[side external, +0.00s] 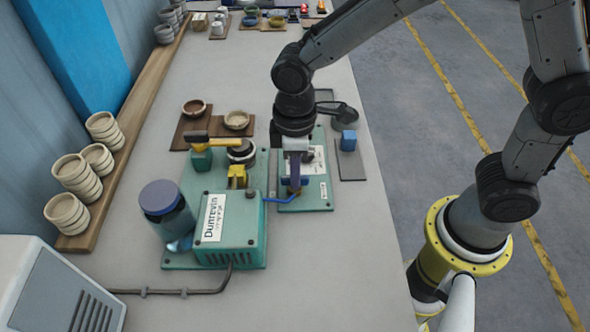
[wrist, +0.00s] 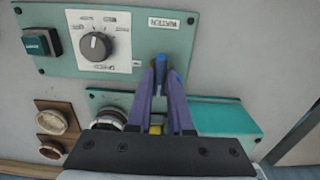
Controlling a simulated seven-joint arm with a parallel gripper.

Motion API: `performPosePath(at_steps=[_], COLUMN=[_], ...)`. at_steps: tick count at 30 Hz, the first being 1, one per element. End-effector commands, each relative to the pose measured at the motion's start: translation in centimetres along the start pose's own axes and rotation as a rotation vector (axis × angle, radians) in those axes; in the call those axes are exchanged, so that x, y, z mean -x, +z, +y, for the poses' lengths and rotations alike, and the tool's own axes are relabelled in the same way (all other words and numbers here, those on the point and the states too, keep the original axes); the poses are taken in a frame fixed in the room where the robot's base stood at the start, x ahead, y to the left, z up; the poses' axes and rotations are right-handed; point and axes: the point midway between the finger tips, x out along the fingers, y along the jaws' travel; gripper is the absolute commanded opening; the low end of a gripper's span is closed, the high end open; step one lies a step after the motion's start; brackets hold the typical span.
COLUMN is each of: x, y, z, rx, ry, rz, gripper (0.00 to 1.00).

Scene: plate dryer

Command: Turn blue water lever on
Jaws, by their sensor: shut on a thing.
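The blue water lever (wrist: 174,80) stands on a teal control panel (wrist: 65,63) in the wrist view, below an upside-down WATER label (wrist: 163,22). My gripper (wrist: 161,66) has its two purple fingers close together at the tips, shut on the lever and hiding part of it. In the side external view my gripper (side external: 294,184) points down over the teal panel (side external: 317,198).
A black dial (wrist: 96,46) and a dark green button (wrist: 41,42) are beside the lever. A teal Dunrevin machine (side external: 240,250) with a blue-lidded jar (side external: 160,200) stands close on the left. Stacked bowls (side external: 70,175) line the wall. A blue block (side external: 348,140) sits to the right.

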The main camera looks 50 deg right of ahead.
Motion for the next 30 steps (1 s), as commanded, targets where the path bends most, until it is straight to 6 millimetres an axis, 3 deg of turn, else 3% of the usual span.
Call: performPosePath(at_steps=[15, 16, 21, 30], x=[0.08, 0.08, 0.06, 0.14], y=[-0.10, -0.10, -0.07, -0.04], z=[0.03, 0.03, 0.02, 0.01], rx=[0.023, 0.023, 0.022, 0.020], ry=[0.002, 0.002, 0.001, 0.000], rz=[0.004, 0.003, 0.003, 0.001], gripper=[0.00, 0.21, 0.49, 0.49])
